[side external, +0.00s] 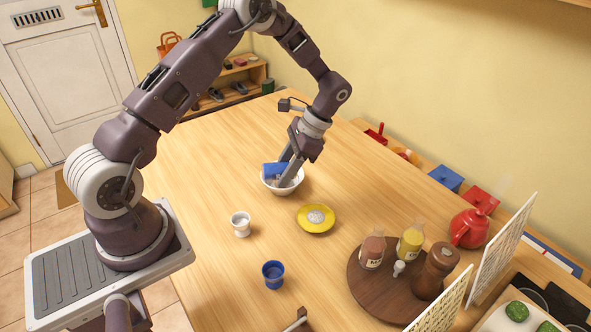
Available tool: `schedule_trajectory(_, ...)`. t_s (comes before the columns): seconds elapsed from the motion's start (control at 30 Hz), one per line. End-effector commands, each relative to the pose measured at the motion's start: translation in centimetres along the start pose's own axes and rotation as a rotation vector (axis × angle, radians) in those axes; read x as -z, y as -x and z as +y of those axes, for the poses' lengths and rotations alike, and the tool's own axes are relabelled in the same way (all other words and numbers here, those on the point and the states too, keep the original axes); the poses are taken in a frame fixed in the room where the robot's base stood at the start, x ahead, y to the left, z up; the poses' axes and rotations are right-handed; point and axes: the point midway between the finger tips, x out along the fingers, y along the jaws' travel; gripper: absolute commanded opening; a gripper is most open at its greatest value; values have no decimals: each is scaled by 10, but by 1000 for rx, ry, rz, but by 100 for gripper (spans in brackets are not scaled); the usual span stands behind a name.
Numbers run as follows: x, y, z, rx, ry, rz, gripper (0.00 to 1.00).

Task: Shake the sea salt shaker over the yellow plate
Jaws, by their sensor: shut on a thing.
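My gripper (285,164) points down over the white bowl (297,186) near the middle of the table. It is shut on a small blue item (274,169), held at the bowl's opening. This may be the sea salt shaker, but no label can be read. The fingers partly hide the item and the bowl's inside, and I cannot tell whether the item touches the bowl. The yellow plate (302,220) lies on the table just in front and to the right of the bowl, with a pale round patch or thing at its centre.
A white cup (241,224) and a blue cup (273,274) stand in front. At right, a round wooden tray (365,291) holds bottles, a small white item and a brown mill (435,270). A red teapot (469,228) and white racks stand farther right. The table's left is clear.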

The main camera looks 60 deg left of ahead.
Motion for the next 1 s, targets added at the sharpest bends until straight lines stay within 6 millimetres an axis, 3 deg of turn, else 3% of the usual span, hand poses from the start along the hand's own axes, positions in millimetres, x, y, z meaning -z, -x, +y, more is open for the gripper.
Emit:
schedule_trajectory(0.2, 2, 15, 21, 15, -39, 269, 0)
schedule_trajectory(0.43, 3, 42, 52, 30, -99, 429, 0)
schedule_trajectory(0.7, 25, 2, 51, 25, -96, 462, 0)
schedule_trajectory(0.87, 26, -2, 50, 24, -95, 524, 0)
schedule_trajectory(1.0, 24, 4, 50, 15, -98, 680, 0)
